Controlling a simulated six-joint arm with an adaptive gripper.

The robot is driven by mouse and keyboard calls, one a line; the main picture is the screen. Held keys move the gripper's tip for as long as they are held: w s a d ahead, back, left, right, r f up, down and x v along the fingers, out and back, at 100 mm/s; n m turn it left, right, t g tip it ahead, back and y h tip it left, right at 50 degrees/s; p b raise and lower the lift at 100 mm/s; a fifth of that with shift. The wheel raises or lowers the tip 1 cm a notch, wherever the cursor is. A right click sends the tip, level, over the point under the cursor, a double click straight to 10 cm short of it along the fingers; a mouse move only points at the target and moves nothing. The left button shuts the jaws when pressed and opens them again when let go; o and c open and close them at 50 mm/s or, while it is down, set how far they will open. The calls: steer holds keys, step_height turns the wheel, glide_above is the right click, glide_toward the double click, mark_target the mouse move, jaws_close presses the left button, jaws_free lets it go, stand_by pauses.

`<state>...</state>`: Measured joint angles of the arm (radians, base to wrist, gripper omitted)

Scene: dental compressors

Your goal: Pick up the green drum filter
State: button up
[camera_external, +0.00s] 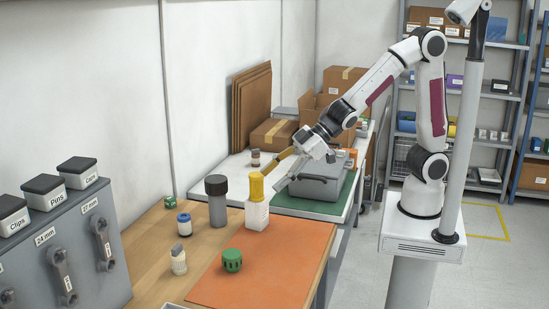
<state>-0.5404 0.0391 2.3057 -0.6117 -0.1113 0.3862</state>
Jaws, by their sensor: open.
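The green drum filter (232,261) is a short, ribbed green cylinder. It stands on the left part of the orange mat (285,262), near the front of the wooden bench, and nothing touches it. My gripper (272,180) is above the far end of the bench, well behind, above and to the right of the filter. Its jaws are open, angled down to the left, and I see nothing held between them. The fingertips are close to the top of the yellow-capped white bottle in the picture; whether they touch it I cannot tell.
The yellow-capped bottle (257,207) and a dark-capped grey cylinder (217,203) stand behind the filter. A blue-topped jar (184,224), a small pale bottle (178,261) and a small green item (169,203) stand to the left. A grey case (321,186) lies beyond. The mat's right part is clear.

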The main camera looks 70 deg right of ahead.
steer(key=a+f+n+g+y, duration=0.1)
steer(key=a+f+n+y, duration=0.15)
steer(key=a+f, duration=0.6)
steer(key=y, duration=0.2)
glide_toward(233, 256)
steer(key=shift+w+f+m+t, duration=0.35)
steer(key=shift+w+f, duration=0.25)
steer(key=shift+f, duration=0.25)
steer(key=shift+w+f, duration=0.15)
steer(key=shift+f, duration=0.3)
steer(key=shift+w, duration=0.1)
steer(key=shift+a+f, duration=0.1)
steer(key=shift+x, duration=1.2)
steer(key=shift+w+a, duration=0.1)
steer(key=shift+x, duration=2.5)
steer(key=shift+a, duration=0.1)
